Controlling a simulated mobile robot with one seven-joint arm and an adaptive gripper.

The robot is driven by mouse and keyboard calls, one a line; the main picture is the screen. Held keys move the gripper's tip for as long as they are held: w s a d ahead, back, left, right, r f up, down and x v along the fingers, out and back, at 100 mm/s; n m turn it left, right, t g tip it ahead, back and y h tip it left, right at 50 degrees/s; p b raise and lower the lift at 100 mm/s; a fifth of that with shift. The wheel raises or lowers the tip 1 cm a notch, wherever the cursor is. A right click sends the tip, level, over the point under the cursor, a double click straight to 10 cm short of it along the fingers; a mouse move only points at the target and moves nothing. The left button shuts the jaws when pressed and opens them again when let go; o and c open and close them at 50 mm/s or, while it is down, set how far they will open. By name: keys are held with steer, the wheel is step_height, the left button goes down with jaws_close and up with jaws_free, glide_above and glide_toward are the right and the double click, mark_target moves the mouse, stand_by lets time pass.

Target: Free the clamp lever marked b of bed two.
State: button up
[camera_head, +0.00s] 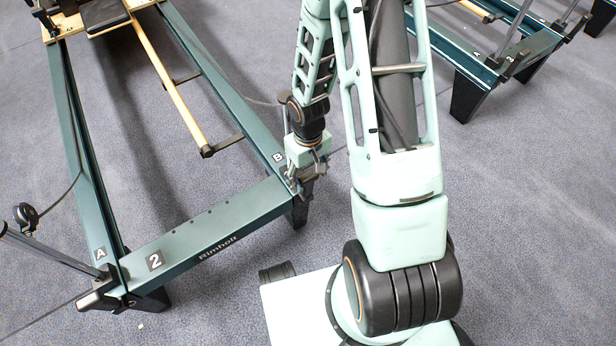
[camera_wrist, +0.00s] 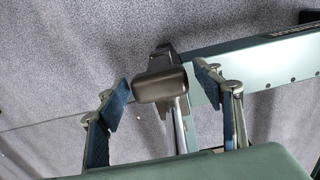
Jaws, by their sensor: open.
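Bed two (camera_head: 215,240) is a teal frame with a "2" plate on its near end rail. Clamp mark B (camera_head: 278,157) is at its right corner, and mark A (camera_head: 100,253) is at its left corner. My gripper (camera_head: 312,180) is at the B corner and largely hides the lever there. In the wrist view my gripper (camera_wrist: 162,94) is open, with one finger on each side of the dark end of the clamp lever (camera_wrist: 160,84). Gaps show on both sides, so the fingers look apart from it. A metal rod runs from the lever toward me.
At corner A a post with a round black pulley (camera_head: 26,215) leans out. A wooden bar (camera_head: 170,88) lies along the inside of bed two. Another teal bed (camera_head: 490,55) stands at the upper right.

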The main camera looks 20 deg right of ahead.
steer(key=shift+c, duration=0.4)
jaws_close()
